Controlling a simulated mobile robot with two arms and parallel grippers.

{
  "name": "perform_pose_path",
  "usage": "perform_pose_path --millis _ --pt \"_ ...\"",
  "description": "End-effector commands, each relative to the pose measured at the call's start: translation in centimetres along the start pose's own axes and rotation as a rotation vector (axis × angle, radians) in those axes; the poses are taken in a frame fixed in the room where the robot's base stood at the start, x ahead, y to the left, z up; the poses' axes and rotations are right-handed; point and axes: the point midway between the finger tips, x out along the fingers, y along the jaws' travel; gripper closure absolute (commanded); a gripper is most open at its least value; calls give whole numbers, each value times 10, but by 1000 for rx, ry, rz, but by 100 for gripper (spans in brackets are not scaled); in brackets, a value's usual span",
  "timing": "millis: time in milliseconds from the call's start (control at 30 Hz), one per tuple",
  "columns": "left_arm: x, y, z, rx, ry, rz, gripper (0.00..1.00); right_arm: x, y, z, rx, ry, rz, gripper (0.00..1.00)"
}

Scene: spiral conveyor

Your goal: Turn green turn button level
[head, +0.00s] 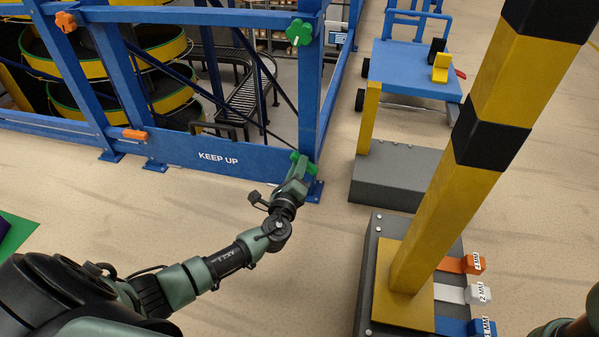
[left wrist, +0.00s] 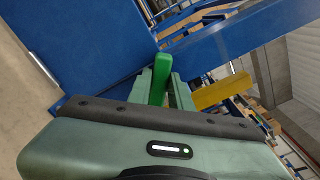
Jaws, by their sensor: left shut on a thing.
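A green turn button (head: 303,160) sits low on the blue frame post, at the right end of the "KEEP UP" board. My left gripper (head: 299,172) is at this button and shut on it, hiding part of it. In the left wrist view the button (left wrist: 160,79) shows as an upright green bar between the fingers (left wrist: 161,90). A second green button (head: 299,32), lobed with a pale mark, is higher on the same post, apart from my gripper. My right gripper is not in view.
The blue "KEEP UP" board (head: 222,157) runs along the frame's bottom. Orange handles (head: 134,134) are further left. A yellow-black post (head: 455,150) on a grey base stands right of my left arm. A blue cart (head: 412,68) is behind. The floor before the board is clear.

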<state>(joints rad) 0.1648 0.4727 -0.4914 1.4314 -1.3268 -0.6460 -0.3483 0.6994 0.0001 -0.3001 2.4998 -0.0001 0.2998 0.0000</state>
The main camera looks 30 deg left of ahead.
Motion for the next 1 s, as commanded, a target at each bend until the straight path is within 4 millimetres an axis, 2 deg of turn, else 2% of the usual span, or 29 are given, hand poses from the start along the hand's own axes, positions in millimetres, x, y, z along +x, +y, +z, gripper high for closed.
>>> perform_pose_path --millis 33,100,400,700,1000 --pt "-1 5 -4 -46 1 1 100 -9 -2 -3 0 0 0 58" --pt "-2 7 -5 -113 1 2 100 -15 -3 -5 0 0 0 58" --pt "-2 9 -5 -384 1 3 100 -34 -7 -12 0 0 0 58" --pt "-1 10 -5 -581 1 4 100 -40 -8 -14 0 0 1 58" --pt "-1 10 -5 -671 2 4 100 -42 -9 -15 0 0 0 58"
